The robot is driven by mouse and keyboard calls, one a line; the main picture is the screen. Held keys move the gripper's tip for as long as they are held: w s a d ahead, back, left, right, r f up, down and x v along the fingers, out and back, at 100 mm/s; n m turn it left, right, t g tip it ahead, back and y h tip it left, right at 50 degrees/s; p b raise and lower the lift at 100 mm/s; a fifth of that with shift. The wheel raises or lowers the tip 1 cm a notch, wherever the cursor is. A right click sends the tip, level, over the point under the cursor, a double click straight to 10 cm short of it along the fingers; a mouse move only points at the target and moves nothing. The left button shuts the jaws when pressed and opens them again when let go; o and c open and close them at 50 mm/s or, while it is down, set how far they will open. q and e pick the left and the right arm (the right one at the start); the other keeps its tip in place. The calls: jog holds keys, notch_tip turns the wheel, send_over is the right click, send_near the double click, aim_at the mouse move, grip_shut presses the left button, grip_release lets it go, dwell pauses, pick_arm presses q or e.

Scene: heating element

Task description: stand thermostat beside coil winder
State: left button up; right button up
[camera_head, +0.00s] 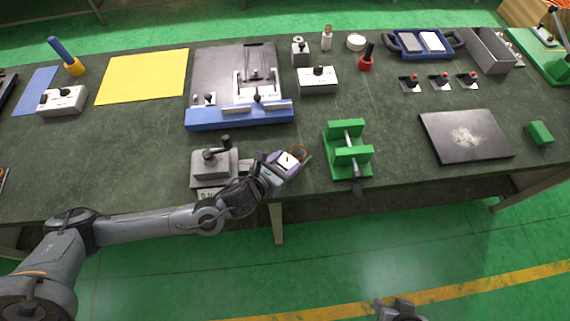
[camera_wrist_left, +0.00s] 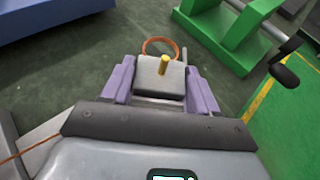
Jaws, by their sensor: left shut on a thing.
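The thermostat (camera_head: 289,161) is a small pale grey box with a brass stem on top and a copper-coloured loop at its far side. My left gripper (camera_head: 285,164) is shut on it, its purple fingers on either side. The held thermostat also shows in the left wrist view (camera_wrist_left: 150,72); whether its base touches the table is unclear. The coil winder (camera_head: 348,153) is a green stand with a metal shaft and a dark crank. It stands to the right of the thermostat, a gap apart, and shows in the left wrist view (camera_wrist_left: 228,35). My right gripper (camera_head: 402,312) is only partly seen at the bottom edge.
A grey device with a black lever (camera_head: 213,163) stands close to the left of my left gripper. A blue-fronted fixture (camera_head: 240,116) lies behind. A dark plate (camera_head: 466,136) lies right of the winder. Bare table (camera_head: 395,160) lies between plate and winder.

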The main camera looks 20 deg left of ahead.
pick_arm(q)
jog(key=shift+f, duration=0.35)
jog(key=shift+f, duration=0.1)
jog(key=o, duration=1.1)
